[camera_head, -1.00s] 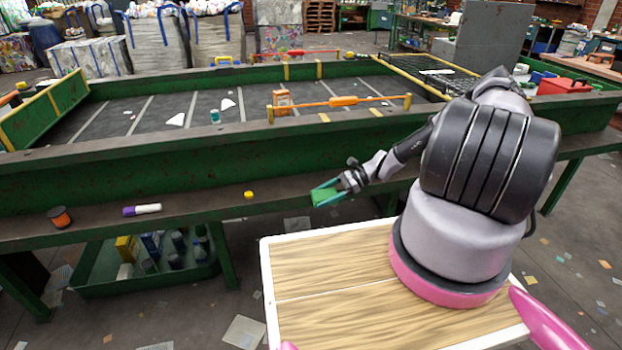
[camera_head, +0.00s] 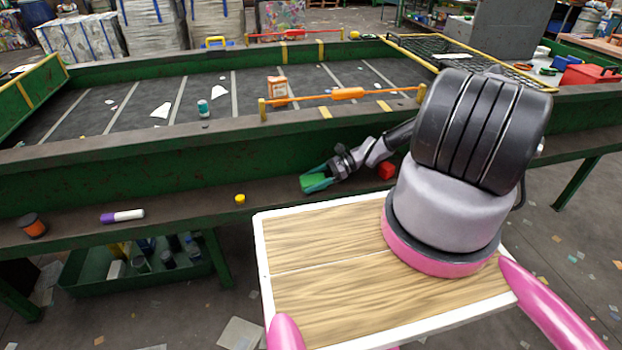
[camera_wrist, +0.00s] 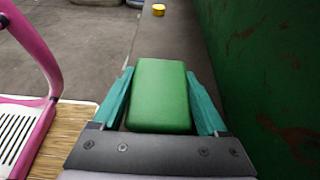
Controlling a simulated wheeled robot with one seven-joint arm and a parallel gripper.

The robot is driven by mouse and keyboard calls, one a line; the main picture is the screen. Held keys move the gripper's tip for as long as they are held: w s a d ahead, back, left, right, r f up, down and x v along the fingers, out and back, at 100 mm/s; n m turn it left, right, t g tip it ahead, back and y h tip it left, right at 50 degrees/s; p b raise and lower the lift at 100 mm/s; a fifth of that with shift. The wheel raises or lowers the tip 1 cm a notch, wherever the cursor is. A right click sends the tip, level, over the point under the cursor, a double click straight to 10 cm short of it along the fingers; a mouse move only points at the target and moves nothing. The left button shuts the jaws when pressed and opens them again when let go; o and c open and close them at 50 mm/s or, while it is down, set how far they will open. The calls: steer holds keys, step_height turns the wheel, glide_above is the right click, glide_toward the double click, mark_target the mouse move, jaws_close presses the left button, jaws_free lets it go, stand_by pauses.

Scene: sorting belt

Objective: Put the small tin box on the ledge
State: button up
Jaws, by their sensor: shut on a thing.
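The small tin box (camera_head: 315,182) is green with rounded edges. My gripper (camera_head: 312,184) is shut on it, with the box at the fingertips over the dark ledge (camera_head: 170,205) along the belt's near side. In the wrist view the green box (camera_wrist: 160,95) sits between the two teal fingers, one along each side. The ledge (camera_wrist: 172,35) runs away beneath and beyond it. I cannot tell whether the box touches the ledge.
On the ledge lie a yellow cap (camera_head: 240,198), a white and purple tube (camera_head: 122,216), a dark orange-topped spool (camera_head: 32,225) and a red block (camera_head: 387,170) near my arm. The green belt wall (camera_wrist: 260,80) rises close on the right. Ledge between cap and tube is clear.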

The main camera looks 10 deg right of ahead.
mark_target(318, 178)
steer(key=shift+f, duration=0.2)
steer(key=o, duration=1.3)
steer(key=v, duration=0.7)
steer(key=shift+d+r, duration=0.2)
steer(key=shift+d, duration=0.05)
